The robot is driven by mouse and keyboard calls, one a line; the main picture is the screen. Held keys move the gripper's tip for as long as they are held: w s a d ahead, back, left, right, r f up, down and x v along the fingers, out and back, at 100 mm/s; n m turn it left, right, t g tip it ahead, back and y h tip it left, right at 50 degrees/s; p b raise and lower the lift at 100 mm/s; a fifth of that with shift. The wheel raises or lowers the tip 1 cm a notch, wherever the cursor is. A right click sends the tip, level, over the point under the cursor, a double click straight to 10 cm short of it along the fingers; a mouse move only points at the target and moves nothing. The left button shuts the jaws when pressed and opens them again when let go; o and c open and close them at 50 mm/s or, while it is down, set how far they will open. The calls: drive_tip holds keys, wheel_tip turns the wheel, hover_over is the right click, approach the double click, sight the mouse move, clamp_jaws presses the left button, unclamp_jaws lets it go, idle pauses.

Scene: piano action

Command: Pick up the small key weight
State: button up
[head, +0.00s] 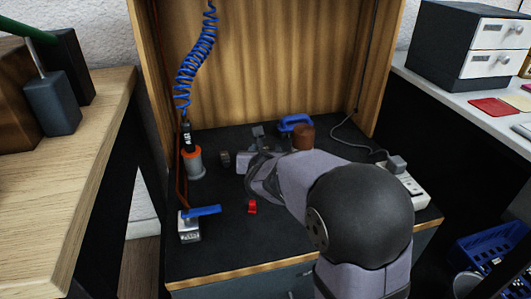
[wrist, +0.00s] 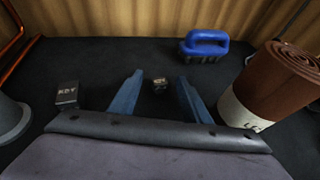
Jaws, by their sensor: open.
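In the head view my arm hides much of the gripper area.
A brown roll with a pale band (wrist: 273,85) stands close at right. A blue-handled brush (wrist: 205,46) lies behind. In the head view, an orange-rimmed grey holder (head: 194,163), a blue-levered tool (head: 191,225) and a red clip (head: 252,207) stand left and front.

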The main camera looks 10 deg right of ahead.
clamp_jaws()
wheel_tip(320, 180, up, 10)
drive_tip(key=p, duration=0.6)
